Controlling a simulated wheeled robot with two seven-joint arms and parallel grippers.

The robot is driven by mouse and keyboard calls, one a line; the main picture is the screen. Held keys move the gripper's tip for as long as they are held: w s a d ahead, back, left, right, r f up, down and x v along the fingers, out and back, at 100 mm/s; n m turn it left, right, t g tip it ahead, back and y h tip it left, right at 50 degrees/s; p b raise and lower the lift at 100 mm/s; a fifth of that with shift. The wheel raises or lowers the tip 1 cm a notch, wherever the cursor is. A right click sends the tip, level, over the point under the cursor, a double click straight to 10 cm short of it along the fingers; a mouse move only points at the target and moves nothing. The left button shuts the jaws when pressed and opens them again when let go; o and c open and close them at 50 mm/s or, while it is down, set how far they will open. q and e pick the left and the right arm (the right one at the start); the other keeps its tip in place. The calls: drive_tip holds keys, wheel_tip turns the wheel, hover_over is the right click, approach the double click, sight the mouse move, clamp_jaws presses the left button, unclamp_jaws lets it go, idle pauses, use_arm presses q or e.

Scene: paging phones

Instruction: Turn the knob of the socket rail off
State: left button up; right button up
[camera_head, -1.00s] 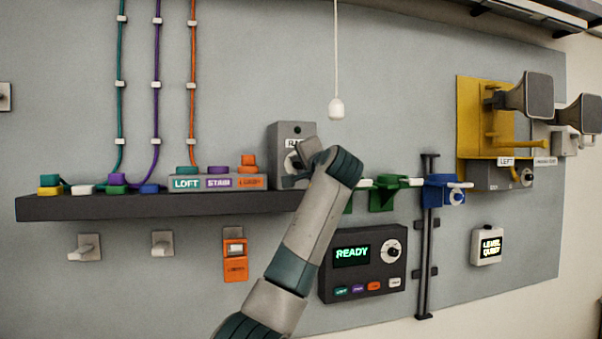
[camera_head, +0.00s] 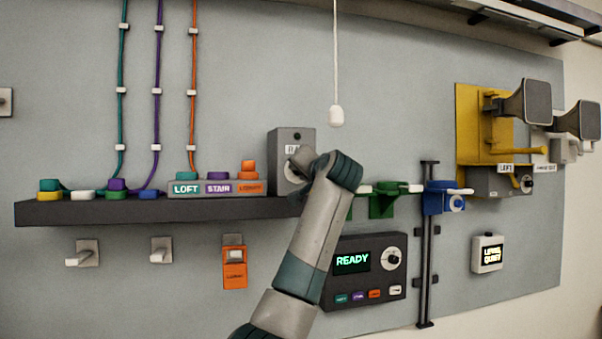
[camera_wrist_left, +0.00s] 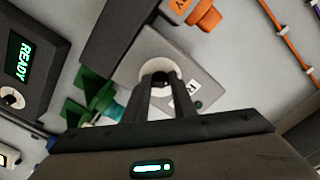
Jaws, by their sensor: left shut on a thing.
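The grey switch box (camera_head: 278,152) with a partly hidden label stands above the right part of the dark shelf; the small lamp (camera_head: 297,136) at its top is dark. The knob's pale round plate (camera_wrist_left: 157,63) shows in the left wrist view, with the dark knob between the fingers. My left gripper (camera_wrist_left: 161,84) is shut on the knob; in the head view its fingers (camera_head: 299,160) cover most of the knob. The socket rail (camera_head: 218,189) with the LOFT, STAIR and orange labels sits on the shelf left of the box. My right gripper is not in view.
The dark shelf (camera_head: 120,212) carries several coloured plugs. A READY panel (camera_head: 365,285) is below right of my arm. Green (camera_head: 383,203) and blue (camera_head: 438,202) brackets are right of my wrist. A white pull cord handle (camera_head: 336,116) hangs above.

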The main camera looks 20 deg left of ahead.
use_arm(q)
drive_tip(key=o, duration=1.1)
drive_tip(key=shift+f, duration=0.2)
drive_tip(key=shift+c, duration=0.2)
drive_tip(key=shift+r, duration=0.1)
drive_tip(key=shift+s, duration=0.1)
use_arm(e)
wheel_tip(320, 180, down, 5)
drive_tip(key=b, duration=0.5)
use_arm(q)
drive_tip(key=b+v, duration=0.2)
drive_tip(key=v, duration=1.5)
drive_tip(key=shift+d+b, duration=0.2)
drive_tip(key=shift+b, duration=0.2)
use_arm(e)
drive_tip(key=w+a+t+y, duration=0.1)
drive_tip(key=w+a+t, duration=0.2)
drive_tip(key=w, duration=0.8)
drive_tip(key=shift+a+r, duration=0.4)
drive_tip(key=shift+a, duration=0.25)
